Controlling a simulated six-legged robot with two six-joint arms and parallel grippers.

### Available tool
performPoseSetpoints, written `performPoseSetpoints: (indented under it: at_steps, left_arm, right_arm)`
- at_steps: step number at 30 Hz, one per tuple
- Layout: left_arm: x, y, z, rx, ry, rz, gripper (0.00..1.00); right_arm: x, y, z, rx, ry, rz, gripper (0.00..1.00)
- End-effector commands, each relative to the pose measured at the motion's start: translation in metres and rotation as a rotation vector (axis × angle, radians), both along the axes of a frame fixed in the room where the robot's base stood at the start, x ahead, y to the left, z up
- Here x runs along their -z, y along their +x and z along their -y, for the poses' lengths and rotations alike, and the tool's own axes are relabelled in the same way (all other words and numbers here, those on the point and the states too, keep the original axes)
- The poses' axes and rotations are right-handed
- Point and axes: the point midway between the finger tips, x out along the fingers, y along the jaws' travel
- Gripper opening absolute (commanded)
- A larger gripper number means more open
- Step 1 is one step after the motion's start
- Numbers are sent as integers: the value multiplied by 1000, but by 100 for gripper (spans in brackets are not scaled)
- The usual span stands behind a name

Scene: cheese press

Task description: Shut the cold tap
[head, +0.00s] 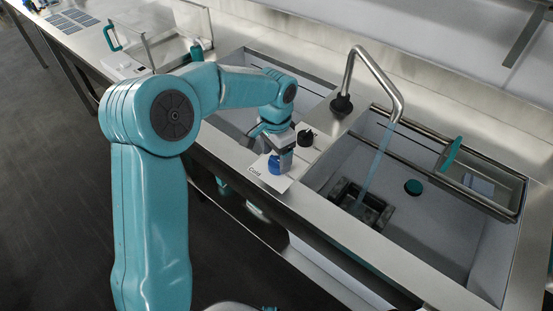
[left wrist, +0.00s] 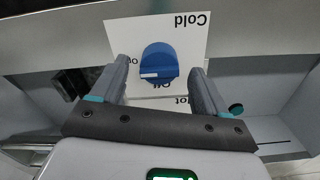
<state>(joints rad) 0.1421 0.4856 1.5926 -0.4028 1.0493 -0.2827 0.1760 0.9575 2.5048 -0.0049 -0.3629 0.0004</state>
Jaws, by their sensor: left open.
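The cold tap is a blue knob (head: 274,165) on a white plate labelled "Cold" (head: 257,171), on the counter strip between the two basins. In the left wrist view the blue knob (left wrist: 158,63) sits between the fingers, with a white mark on its lower left. My left gripper (head: 282,152) is over the knob. In the left wrist view its two fingers (left wrist: 156,82) stand open on either side of the knob, with gaps showing. Water (head: 377,160) runs from the bent steel spout (head: 372,72) into the right basin. My right gripper is not in view.
A black knob (head: 306,137) stands close behind the blue one. The right basin (head: 325,178) has a rail tray with a green-handled item (head: 451,154) and a round green object (head: 413,187). A clear box (head: 150,40) stands at the back left.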

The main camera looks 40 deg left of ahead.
Motion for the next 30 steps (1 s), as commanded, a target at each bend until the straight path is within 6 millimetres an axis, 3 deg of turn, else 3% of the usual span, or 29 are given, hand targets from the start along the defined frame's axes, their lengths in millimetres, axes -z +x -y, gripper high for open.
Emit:
performPoseSetpoints:
  at_steps: [5,14,19,30]
  left_arm:
    - [17,1,0,-1,0,0,75]
    - [19,3,0,-1,0,1,75]
    - [19,3,0,-1,0,1,23]
    - [19,3,0,-42,-1,2,20]
  right_arm:
    - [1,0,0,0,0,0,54]
    - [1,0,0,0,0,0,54]
    - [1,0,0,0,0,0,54]
    - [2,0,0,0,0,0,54]
